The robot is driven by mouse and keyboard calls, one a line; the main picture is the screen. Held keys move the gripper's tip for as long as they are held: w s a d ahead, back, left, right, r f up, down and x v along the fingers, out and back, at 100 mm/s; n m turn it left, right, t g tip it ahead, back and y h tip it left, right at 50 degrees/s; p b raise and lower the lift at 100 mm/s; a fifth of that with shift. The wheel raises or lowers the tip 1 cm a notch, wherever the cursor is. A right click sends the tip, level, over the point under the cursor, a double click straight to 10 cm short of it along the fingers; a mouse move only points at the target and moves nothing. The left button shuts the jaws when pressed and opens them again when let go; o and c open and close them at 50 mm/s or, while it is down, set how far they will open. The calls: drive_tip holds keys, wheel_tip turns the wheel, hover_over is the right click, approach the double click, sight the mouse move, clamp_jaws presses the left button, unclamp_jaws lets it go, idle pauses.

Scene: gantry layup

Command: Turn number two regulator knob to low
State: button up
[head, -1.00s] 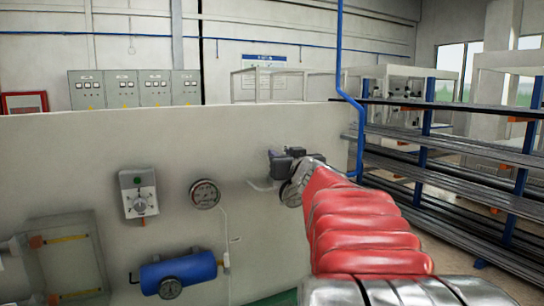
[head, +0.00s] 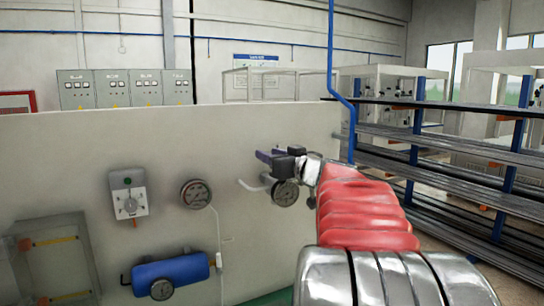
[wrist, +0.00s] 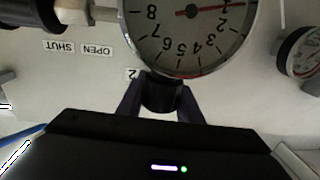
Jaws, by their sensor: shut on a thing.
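My gripper (head: 272,157) is at the upper right of the pale panel (head: 90,150), just above a round pressure gauge (head: 285,193). In the wrist view my gripper (wrist: 162,98) has its two dark fingers on either side of a short black regulator knob (wrist: 162,93), shut on it. A label "2" (wrist: 132,73) sits beside the knob. The gauge also shows in the wrist view (wrist: 188,35), upside down, with its red needle near 1. The knob's setting marks are not visible, and I cannot pick the knob out clearly in the head view.
The panel also bears a dial box (head: 128,195), another gauge (head: 196,194) and a blue cylinder (head: 170,270). OPEN (wrist: 97,50) and SHUT (wrist: 59,46) labels sit near a fitting. A rack of long bars (head: 450,160) stands at the right.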

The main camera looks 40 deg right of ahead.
drive_tip(key=shift+a+n+y, duration=0.25)
drive_tip(key=shift+n+y, duration=0.6)
drive_tip(key=shift+y, duration=0.45)
drive_tip(key=shift+a+n+y, duration=0.3)
drive_tip(key=shift+n+y, duration=0.5)
drive_tip(key=shift+y, duration=0.5)
drive_tip(key=shift+a+n+y, duration=0.25)
drive_tip(key=shift+n+y, duration=0.6)
drive_tip(key=shift+y, duration=0.45)
drive_tip(key=o, duration=1)
drive_tip(key=shift+o, duration=0.2)
drive_tip(key=shift+s, duration=0.1)
drive_tip(key=v, duration=1.3)
drive_tip(key=shift+s+d, duration=0.2)
drive_tip(key=shift+s, duration=0.15)
